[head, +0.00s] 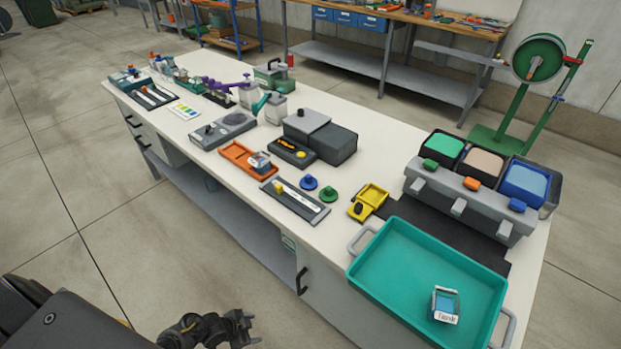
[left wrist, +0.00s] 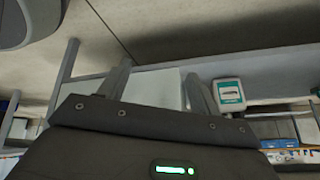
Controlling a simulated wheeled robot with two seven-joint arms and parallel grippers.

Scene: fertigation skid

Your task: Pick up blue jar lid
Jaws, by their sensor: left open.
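A blue lid with a raised knob (head: 308,183) lies on the white workbench. A similar green lid (head: 328,194) lies just right of it, a little nearer. My left gripper (head: 248,326) is low at the bottom of the head view, in front of the bench and well apart from the blue lid. Its two fingers also show spread, with nothing between them, in the left wrist view (left wrist: 158,85). The blue lid cannot be made out in the left wrist view. My right gripper is not in view.
A grey tray with a yellow-handled tool (head: 294,201) lies left of the lids; a yellow tray (head: 369,201) is to their right. Dark grey boxes (head: 332,144) stand behind. A teal tray (head: 410,258) fills the near right. The bench edge lies between my gripper and the lids.

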